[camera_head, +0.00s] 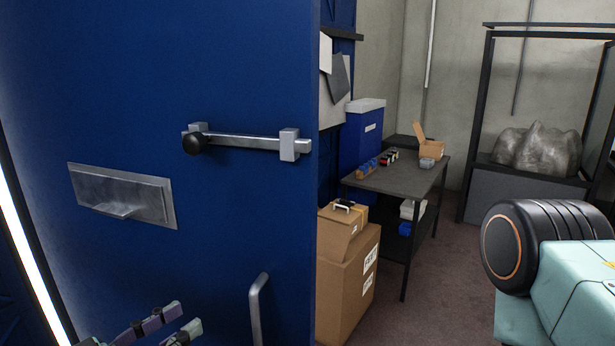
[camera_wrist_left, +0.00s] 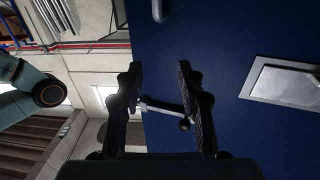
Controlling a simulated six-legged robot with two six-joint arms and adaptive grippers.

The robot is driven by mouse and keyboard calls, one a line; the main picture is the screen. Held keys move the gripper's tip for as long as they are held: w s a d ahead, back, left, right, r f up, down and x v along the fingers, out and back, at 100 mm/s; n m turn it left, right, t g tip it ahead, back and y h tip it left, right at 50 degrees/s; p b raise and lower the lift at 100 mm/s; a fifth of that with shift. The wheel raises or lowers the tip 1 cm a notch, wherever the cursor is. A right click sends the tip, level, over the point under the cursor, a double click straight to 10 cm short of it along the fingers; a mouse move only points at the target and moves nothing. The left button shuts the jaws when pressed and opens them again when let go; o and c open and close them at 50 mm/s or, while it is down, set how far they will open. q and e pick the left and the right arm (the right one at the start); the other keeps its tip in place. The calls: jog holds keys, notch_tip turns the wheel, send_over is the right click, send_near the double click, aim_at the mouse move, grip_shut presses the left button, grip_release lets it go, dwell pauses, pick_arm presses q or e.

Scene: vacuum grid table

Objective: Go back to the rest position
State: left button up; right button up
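My left gripper (camera_head: 184,318) shows at the bottom left of the head view, in front of a blue door. In the left wrist view the two dark fingers of this gripper (camera_wrist_left: 160,68) stand apart with nothing between their tips. Behind them is the blue door (camera_wrist_left: 228,50). Its sliding metal bolt with a black knob (camera_wrist_left: 184,124) shows between the fingers, apart from them as far as I can tell. My right gripper is not in view. A teal and black part of my own arm fills the lower right of the head view.
The blue door (camera_head: 240,70) carries a bolt (camera_head: 245,143), a metal plate (camera_head: 120,195) and a handle (camera_head: 256,310). Right of it are cardboard boxes (camera_head: 345,285), a dark table (camera_head: 400,178) with small items, and a black frame (camera_head: 484,120). Some floor between them is clear.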

pick_arm(q)
jog(key=s+a+f+n+g+y+b, duration=0.1)
jog(key=s+f+n+g+y+b, duration=0.15)
jog(key=f, duration=0.55)
jog(key=s+a+f+n+g+y+b, duration=0.15)
jog(key=f+n, duration=0.25)
jog(key=f, duration=0.5)
jog(key=s+f+n+g+y+b, duration=0.1)
jog(key=f+n+g+y+b, duration=0.25)
jog(key=f, duration=0.45)
jog(key=s+f+m+g+y+b, duration=0.1)
jog(key=s+f+g+b, duration=0.2)
jog(key=s+f+b, duration=0.3)
jog(key=s+a+f+m+g+y+b, duration=0.1)
jog(key=s+f+g+b, duration=0.3)
jog(key=s+f, duration=0.8)
notch_tip(320, 180, down, 7)
jog(key=shift+s+f+y+b, duration=0.15)
jog(key=shift+s+y+b, duration=0.15)
jog(key=shift+y+b, duration=0.55)
